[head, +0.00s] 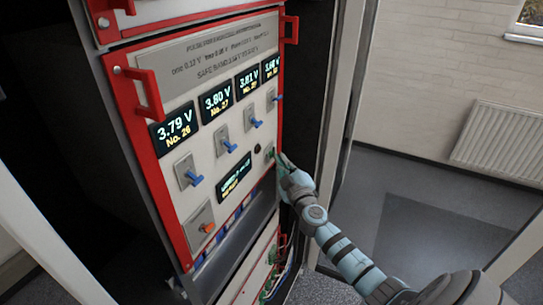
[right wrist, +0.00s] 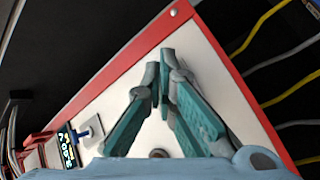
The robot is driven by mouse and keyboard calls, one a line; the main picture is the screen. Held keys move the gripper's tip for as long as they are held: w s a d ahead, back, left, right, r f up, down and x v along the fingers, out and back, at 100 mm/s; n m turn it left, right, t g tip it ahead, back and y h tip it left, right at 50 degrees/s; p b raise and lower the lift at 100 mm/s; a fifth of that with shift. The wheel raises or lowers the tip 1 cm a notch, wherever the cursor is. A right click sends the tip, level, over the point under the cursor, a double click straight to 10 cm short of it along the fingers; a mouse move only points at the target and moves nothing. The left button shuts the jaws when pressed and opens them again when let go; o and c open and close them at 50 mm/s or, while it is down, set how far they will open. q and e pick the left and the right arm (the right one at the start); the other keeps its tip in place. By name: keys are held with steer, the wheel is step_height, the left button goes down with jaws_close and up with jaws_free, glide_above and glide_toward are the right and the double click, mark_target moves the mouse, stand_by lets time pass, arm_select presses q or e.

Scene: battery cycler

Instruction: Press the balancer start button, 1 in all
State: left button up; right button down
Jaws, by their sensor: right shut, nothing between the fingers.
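The balancer panel (head: 190,118) is a light plate in a red frame, tilted in the head view. A small green button (head: 269,152) sits near its right edge and looks like the start button; its label cannot be read. My right gripper (head: 281,158) is shut and empty, its tips just right of that button at the panel's right edge. Whether it touches anything cannot be told. In the right wrist view the closed teal fingers (right wrist: 165,57) point over the white plate (right wrist: 205,70); the green button is not seen there. My left gripper is not in view.
The panel carries several voltage displays (head: 174,124), blue-levered switches (head: 188,172), a lower display (head: 234,177) and an orange-red switch (head: 207,227). Red handles (head: 149,94) stick out. Yellow and grey cables (right wrist: 285,55) run beside the panel. Open floor (head: 430,215) lies right.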

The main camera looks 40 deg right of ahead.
steer(key=shift+w+a, duration=0.2)
steer(key=shift+w, duration=0.15)
stand_by(0.7)
steer(key=shift+s+d, duration=0.4)
steer(key=shift+s, duration=0.35)
steer(key=s, duration=0.1)
steer(key=s+d+b, duration=0.1)
steer(key=s, duration=0.1)
steer(key=s+d, duration=0.1)
steer(key=shift+s+d+b, duration=0.15)
steer(key=shift+s+b, duration=0.05)
steer(key=shift+b, duration=0.2)
stand_by(0.7)
